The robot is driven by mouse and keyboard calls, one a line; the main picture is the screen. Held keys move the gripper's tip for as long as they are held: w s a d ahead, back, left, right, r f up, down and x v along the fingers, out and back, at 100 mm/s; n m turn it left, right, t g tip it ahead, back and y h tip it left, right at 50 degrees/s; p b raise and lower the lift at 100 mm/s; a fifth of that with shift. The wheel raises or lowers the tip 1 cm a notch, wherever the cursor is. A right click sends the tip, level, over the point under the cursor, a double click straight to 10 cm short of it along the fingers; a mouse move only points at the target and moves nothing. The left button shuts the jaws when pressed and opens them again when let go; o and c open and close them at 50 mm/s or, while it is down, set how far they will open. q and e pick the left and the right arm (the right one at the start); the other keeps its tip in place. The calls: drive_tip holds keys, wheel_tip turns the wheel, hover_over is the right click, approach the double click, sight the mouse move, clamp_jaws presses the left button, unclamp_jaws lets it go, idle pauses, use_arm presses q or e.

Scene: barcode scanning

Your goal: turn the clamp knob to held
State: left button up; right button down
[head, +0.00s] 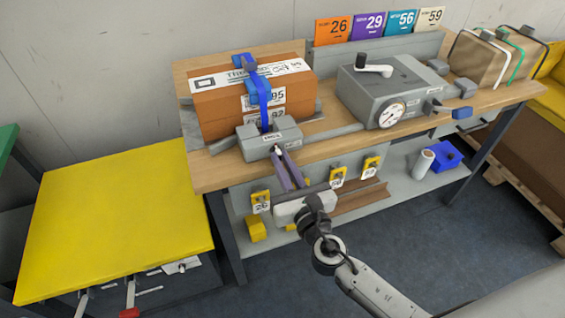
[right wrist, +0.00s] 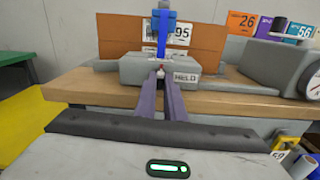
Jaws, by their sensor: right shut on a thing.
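The grey clamp block (head: 262,141) stands at the front edge of the wooden bench, before an orange-brown box (head: 222,112). A blue strap (head: 264,98) runs down the box to the block. My right gripper (head: 279,154) reaches the block's front, its two purple fingers close together on the small clamp knob. In the right wrist view the fingertips (right wrist: 160,76) meet at the knob (right wrist: 160,68), whose pale and reddish top shows; the rest is hidden. A label reading HELD (right wrist: 185,77) is on the block, right of the knob. My left gripper is out of view.
Right of the box is a grey machine (head: 365,95) with a crank and a dial (head: 391,113). Numbered cards (head: 368,26) stand behind. A strapped parcel (head: 487,60) is at the far right. A yellow table (head: 120,220) is at left. Yellow tagged pieces (head: 261,199) hang below the bench edge.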

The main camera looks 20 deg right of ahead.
drive_tip(key=m+b, duration=0.2)
drive_tip(key=m, duration=0.3)
drive_tip(key=m+b, duration=0.2)
drive_tip(key=m, duration=0.3)
drive_tip(key=shift+d+f, duration=0.1)
drive_tip(key=shift+f, duration=0.1)
drive_tip(key=shift+m+b, duration=0.3)
drive_tip(key=shift+m, duration=0.7)
drive_tip(key=m, duration=0.2)
drive_tip(key=shift+m, duration=0.3)
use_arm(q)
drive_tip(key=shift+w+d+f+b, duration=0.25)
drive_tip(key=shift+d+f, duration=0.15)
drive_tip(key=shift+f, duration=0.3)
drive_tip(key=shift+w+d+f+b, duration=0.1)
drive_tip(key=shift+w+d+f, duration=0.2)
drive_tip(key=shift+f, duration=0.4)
use_arm(e)
drive_tip(key=shift+m, duration=1.4)
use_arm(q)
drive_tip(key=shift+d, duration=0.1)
use_arm(e)
drive_tip(key=c, duration=1.8)
unclamp_jaws()
drive_tip(key=shift+c, duration=0.2)
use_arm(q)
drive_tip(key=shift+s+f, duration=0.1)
